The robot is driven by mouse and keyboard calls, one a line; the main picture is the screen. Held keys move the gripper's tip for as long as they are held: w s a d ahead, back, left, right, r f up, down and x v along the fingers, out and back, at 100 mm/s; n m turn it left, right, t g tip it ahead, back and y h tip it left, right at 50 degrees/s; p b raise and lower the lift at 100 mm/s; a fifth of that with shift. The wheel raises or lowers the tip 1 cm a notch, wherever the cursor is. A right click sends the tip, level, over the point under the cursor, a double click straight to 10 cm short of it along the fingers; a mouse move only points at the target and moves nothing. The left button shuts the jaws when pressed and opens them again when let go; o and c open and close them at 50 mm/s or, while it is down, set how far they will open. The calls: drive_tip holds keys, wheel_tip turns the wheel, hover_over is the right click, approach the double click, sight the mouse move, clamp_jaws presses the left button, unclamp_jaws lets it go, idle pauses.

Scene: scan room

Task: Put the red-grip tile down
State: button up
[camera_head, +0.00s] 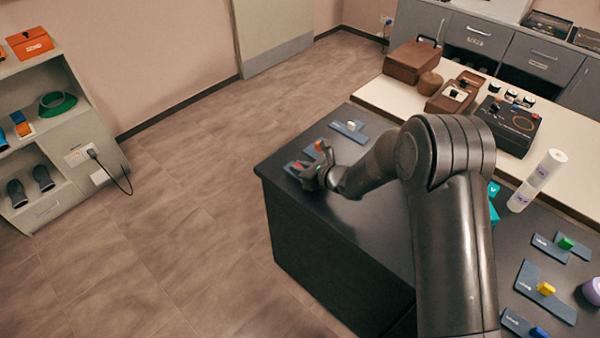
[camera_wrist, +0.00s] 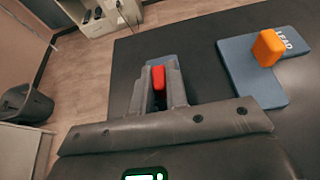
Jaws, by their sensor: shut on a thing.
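The red-grip tile's red grip (camera_wrist: 158,77) stands between the two fingers of my gripper (camera_wrist: 157,90) in the wrist view. My gripper is shut on this grip. The fingers hide most of the tile's blue-grey plate. In the head view, my gripper (camera_head: 311,174) is at the far left corner of the dark table, with the red grip (camera_head: 297,166) at its fingers. I cannot tell whether the plate touches the tabletop.
An orange-grip tile (camera_wrist: 281,50) marked LEAD lies close by on the right in the wrist view. A white-grip tile (camera_head: 349,130) lies farther back on the dark table (camera_head: 330,225). The table's left edge is near, with open floor beyond.

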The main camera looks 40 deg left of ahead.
clamp_jaws()
drive_tip(key=shift+r, duration=0.45)
drive_tip(key=r, duration=0.3)
drive_tip(key=shift+w+d+r, duration=0.2)
drive_tip(key=shift+d+r, duration=0.05)
drive_tip(key=shift+r, duration=0.1)
drive_tip(key=w+d+r, duration=0.4)
drive_tip(key=d+r, duration=0.2)
drive_tip(key=d, duration=0.4)
drive_tip(key=shift+w+r, duration=0.2)
